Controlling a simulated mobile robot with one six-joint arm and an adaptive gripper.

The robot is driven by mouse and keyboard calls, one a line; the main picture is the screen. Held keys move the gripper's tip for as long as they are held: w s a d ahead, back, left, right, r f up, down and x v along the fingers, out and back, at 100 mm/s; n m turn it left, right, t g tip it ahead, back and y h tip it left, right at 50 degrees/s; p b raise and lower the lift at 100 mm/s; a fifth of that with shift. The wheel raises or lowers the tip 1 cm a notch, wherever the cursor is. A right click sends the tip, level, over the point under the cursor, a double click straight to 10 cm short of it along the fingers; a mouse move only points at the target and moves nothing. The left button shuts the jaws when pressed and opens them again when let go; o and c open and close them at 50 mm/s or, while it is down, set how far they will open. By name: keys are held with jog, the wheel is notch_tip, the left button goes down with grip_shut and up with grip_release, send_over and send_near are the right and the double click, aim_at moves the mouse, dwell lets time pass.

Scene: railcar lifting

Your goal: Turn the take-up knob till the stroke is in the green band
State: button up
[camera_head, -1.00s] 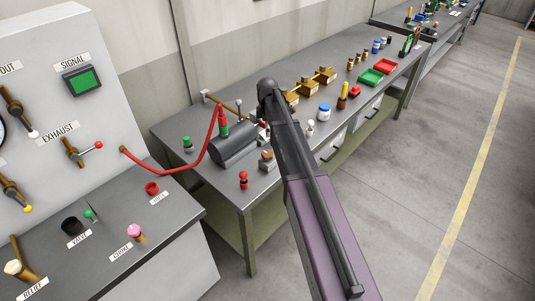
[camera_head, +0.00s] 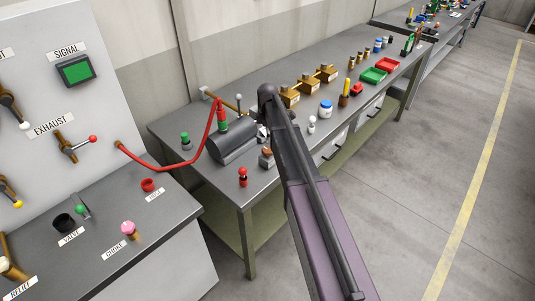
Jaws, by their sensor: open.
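A dark grey cylinder (camera_head: 232,141) lies on the workbench, with a red hose (camera_head: 180,169) running from its green-and-red fitting to the control cabinet. Just right of it is a small grey block with a brown knob (camera_head: 267,151) on top, close to my arm's left edge. It may be the take-up knob; no label is readable on it. I cannot make out a stroke scale or green band. My arm, purple and dark grey, rises from the bottom and covers the bench right of the cylinder.
The cabinet on the left carries a green signal screen (camera_head: 76,71), an exhaust lever (camera_head: 77,147) and labelled controls. A red-and-black peg (camera_head: 243,177) stands at the bench's front edge. Brass blocks, a blue-lidded jar (camera_head: 325,109) and trays stand farther right. The floor at right is clear.

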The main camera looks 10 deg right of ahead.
aim_at(268, 150)
jog(key=shift+f+b, duration=3.8)
jog(key=shift+f, duration=0.35)
jog(key=shift+s, duration=0.1)
jog(key=c, duration=1.1)
